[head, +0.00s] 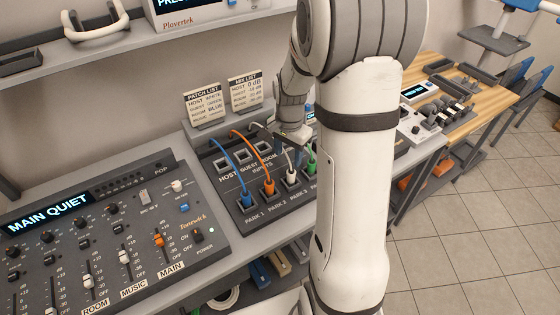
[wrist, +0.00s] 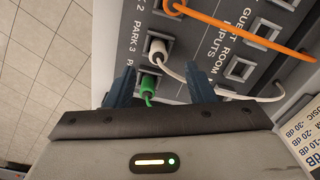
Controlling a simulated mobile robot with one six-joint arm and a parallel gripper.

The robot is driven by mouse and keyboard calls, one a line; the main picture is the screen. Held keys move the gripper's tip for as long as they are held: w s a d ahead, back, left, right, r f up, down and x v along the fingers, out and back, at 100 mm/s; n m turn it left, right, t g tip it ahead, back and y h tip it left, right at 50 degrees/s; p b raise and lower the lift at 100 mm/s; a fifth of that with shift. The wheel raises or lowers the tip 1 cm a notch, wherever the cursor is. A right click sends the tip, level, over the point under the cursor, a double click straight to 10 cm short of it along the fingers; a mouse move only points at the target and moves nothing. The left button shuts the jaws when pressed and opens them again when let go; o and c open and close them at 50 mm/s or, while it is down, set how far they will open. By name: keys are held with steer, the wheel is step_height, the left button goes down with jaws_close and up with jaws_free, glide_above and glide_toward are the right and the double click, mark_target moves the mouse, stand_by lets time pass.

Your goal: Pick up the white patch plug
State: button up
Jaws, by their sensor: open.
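The white patch plug (head: 291,177) stands in a park socket of the dark patch panel, between the orange plug (head: 268,187) and the green plug (head: 310,168). Its white cable arches up toward the back. In the wrist view the white plug (wrist: 158,48) lies just beyond and between my two blue fingertips. The green plug (wrist: 148,82) is nearer, close to the left finger. My gripper (wrist: 162,74) is open and empty. In the head view my gripper (head: 290,143) is above the panel, partly in front of the white cable; my arm hides the panel's right side.
A blue plug (head: 247,200) sits in the leftmost park socket. The mixer (head: 100,240) lies to the left, and two list cards (head: 205,105) stand behind the panel. An orange cable (wrist: 240,35) crosses the wrist view. A shelf (head: 200,28) overhangs the back.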

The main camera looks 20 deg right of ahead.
mark_target(291, 172)
steer(key=f, duration=0.1)
steer(key=w+d+f+m, duration=0.1)
steer(key=f, duration=0.1)
steer(key=shift+w+d, duration=0.1)
steer(key=shift+s+d+f+p, duration=0.1)
steer(key=shift+f+p, duration=0.2)
steer(key=shift+f, duration=0.9)
steer(key=shift+s+a+f+p, duration=0.1)
steer(key=shift+f+p, duration=0.15)
steer(key=shift+f, duration=0.9)
steer(key=shift+s+d+f+p, duration=0.1)
steer(key=shift+f+p, duration=0.2)
steer(key=shift+f, duration=0.9)
steer(key=shift+c, duration=0.3)
steer(key=c, duration=1)
